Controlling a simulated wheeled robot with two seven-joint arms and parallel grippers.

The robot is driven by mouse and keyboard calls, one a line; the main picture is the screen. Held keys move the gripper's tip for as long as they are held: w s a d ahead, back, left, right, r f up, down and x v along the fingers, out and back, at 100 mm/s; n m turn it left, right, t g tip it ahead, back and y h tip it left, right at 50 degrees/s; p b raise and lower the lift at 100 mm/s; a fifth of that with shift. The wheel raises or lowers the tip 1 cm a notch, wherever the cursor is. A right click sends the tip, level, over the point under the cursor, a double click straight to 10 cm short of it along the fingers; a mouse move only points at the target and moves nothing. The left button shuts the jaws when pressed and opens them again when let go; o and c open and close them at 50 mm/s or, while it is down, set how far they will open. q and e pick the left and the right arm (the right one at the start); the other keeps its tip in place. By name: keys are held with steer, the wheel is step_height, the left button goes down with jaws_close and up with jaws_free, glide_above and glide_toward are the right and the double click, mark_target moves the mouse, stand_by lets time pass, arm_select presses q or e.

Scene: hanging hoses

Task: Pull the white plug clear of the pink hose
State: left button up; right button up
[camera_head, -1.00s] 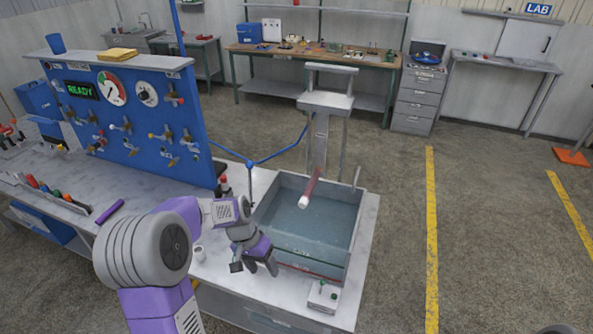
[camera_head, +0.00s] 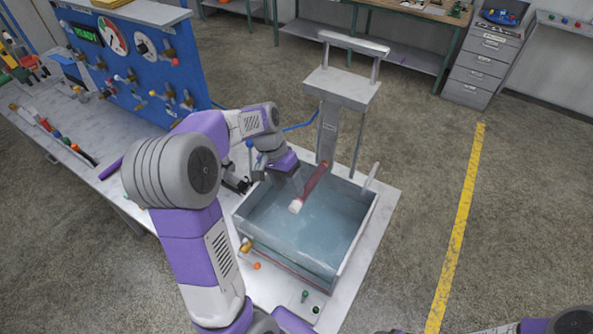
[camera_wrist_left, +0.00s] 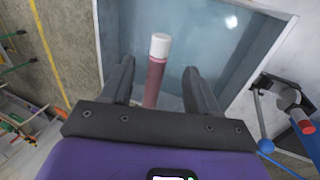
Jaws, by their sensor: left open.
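The pink hose (camera_head: 315,181) slopes down from a grey stand over the water tank, with the white plug (camera_head: 295,206) at its lower end. In the left wrist view, the plug (camera_wrist_left: 160,46) sits on the tip of the hose (camera_wrist_left: 154,82). My left gripper (camera_head: 293,181) is open over the tank, just left of the hose in the head view. In the left wrist view, the hose shows between the two fingers (camera_wrist_left: 158,66), with the plug beyond the fingertips. I cannot tell whether the fingers touch the hose. My right gripper is not in view.
The grey-walled tank (camera_head: 345,262) of water stands on a pale bench. The grey stand (camera_head: 342,88) rises behind it. A blue valve panel (camera_head: 120,55) stands at the left. A small box with a green knob (camera_head: 304,301) sits in front of the tank.

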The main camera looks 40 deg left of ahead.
mark_target(291, 207)
arm_select(q)
steer(key=x, duration=0.6)
steer(key=shift+s+d+f, duration=0.1)
steer(key=shift+s+f, duration=0.1)
steer(key=shift+f, duration=0.2)
steer(key=shift+c, duration=0.2)
jaws_close()
steer(key=shift+s+d, duration=0.1)
steer(key=shift+s, duration=0.6)
steer(key=shift+s+d+b, duration=0.15)
steer(key=shift+s, duration=0.95)
steer(key=shift+s+d+b, duration=0.1)
steer(key=shift+s+b, duration=0.05)
steer(key=shift+s, duration=0.9)
steer(key=shift+s+r, duration=0.1)
steer(key=shift+r, duration=0.05)
